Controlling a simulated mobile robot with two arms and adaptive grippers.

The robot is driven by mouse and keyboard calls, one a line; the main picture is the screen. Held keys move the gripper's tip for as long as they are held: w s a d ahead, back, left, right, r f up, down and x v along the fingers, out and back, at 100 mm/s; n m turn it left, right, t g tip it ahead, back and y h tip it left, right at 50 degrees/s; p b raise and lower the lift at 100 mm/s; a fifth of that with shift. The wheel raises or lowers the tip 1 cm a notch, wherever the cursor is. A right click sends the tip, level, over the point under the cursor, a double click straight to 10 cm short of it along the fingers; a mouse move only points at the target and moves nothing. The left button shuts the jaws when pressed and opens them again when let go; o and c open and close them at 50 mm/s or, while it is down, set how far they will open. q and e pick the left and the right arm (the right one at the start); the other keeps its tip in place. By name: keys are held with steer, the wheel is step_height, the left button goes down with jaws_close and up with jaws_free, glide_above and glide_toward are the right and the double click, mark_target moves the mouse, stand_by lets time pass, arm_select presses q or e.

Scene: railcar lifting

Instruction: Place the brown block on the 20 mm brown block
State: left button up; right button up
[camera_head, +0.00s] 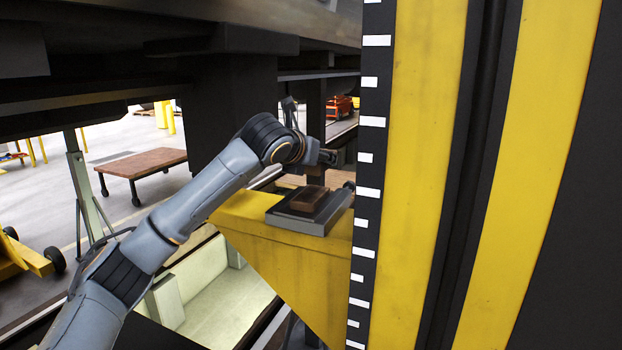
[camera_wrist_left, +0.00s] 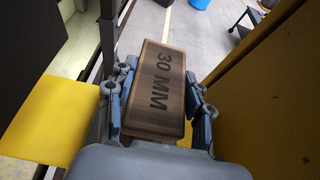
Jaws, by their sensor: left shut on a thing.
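My left gripper (camera_wrist_left: 160,92) is shut on a brown block (camera_wrist_left: 158,78) marked "30 MM", with one finger on each side of it in the left wrist view. In the head view, a brown block (camera_head: 313,198) lies on a dark grey plate (camera_head: 286,219) on top of the yellow bracket; its marking cannot be read. The end of my left arm is above and beyond this block. My right gripper is in neither view.
A yellow and black column (camera_head: 425,180) with white scale marks fills the right of the head view, close to the bracket (camera_head: 285,262). The dark railcar underside (camera_head: 220,85) hangs above my arm. A brown-topped table (camera_head: 140,160) stands far left.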

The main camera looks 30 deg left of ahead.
mark_target(311, 194)
arm_select(q)
steer(key=shift+s+a+f, duration=0.2)
steer(key=shift+s+f, duration=0.25)
steer(key=shift+f, duration=0.1)
steer(key=shift+s+a+f, duration=0.15)
steer(key=shift+s+f, duration=0.25)
steer(key=shift+f, duration=0.1)
step_height(311, 194, down, 3)
steer(key=shift+r+p, duration=0.1)
steer(key=shift+p, duration=1)
steer(key=shift+s+f, duration=0.1)
steer(key=shift+f, duration=0.15)
steer(key=shift+f, duration=0.15)
steer(key=o, duration=1.3)
